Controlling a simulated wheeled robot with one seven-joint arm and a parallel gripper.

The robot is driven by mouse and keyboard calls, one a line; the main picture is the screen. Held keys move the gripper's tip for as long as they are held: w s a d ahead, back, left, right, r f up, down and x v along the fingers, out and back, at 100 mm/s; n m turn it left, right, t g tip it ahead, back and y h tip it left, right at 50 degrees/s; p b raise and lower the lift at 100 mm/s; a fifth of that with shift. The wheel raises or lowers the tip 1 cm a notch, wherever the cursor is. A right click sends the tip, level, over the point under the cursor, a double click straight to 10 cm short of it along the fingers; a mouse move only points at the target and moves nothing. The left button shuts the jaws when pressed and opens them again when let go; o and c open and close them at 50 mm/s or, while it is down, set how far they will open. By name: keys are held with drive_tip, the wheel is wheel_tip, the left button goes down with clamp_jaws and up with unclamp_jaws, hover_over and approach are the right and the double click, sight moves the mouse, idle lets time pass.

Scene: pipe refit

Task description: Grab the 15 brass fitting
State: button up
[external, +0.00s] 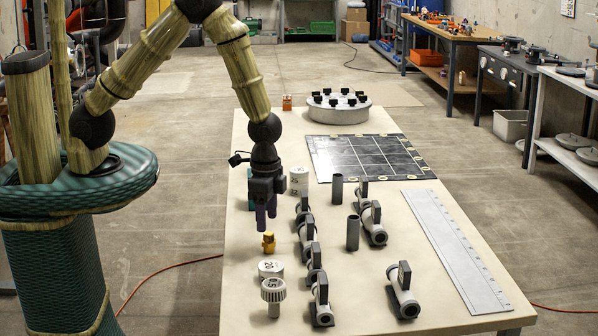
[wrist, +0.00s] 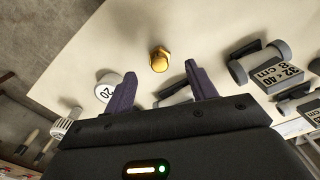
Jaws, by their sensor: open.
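The brass fitting (external: 268,242) is a small gold-coloured piece on the table near its left edge. It also shows in the wrist view (wrist: 159,59), ahead of the fingers and roughly centred between them. I cannot read any number on it. My gripper (external: 266,222) points down just above the fitting in the external view. In the wrist view its two dark purple fingers (wrist: 160,73) are spread apart with nothing between them. The gripper is open and empty, and I see no contact with the fitting.
A white cap marked 20 (external: 270,268) and a ribbed white cap (external: 273,290) stand in front of the fitting. Grey pipe valves (external: 306,236) stand in a row to its right. A grey upright tube (external: 352,233) is further right. A black grid mat (external: 365,157) lies behind.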

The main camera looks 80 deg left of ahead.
sight(269, 233)
drive_tip(key=shift+f, duration=0.8)
drive_tip(key=shift+w+d+f+p, duration=0.15)
drive_tip(key=shift+f+p, duration=0.5)
drive_tip(key=shift+f, duration=1.95)
drive_tip(key=c, duration=1.1)
